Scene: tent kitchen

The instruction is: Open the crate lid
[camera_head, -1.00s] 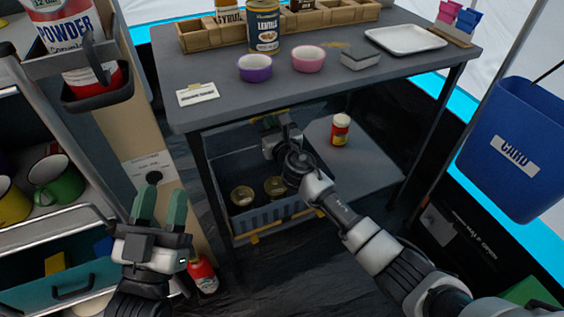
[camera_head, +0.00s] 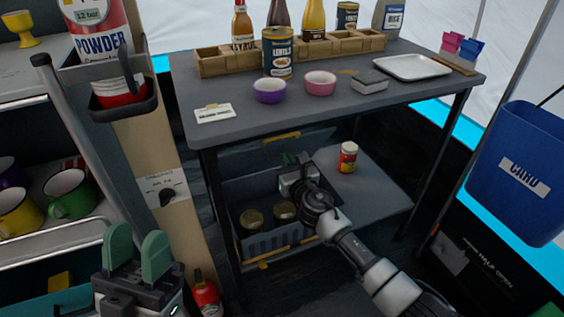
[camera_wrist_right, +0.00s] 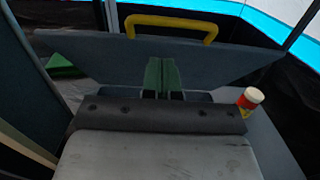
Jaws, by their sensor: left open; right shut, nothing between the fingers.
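The grey-blue crate (camera_head: 272,240) sits on the lower shelf under the table, its top uncovered, with two round tins (camera_head: 284,212) inside. Its lid (camera_wrist_right: 225,58) stands raised at the back, with a yellow handle (camera_wrist_right: 172,22) on its upper edge; the handle also shows in the head view (camera_head: 281,137) beneath the tabletop. My right gripper (camera_wrist_right: 161,75) is shut and empty, its green fingertips in front of the lid's face. Whether they touch the lid I cannot tell. My left gripper (camera_head: 138,247) is open and empty at the lower left, away from the crate.
The tabletop (camera_head: 340,108) overhangs the crate closely. A red jar with a white cap (camera_head: 347,158) stands on the shelf right of the crate. A red bottle (camera_head: 206,298) is on the floor left of it. A blue bin (camera_head: 520,175) hangs at the right.

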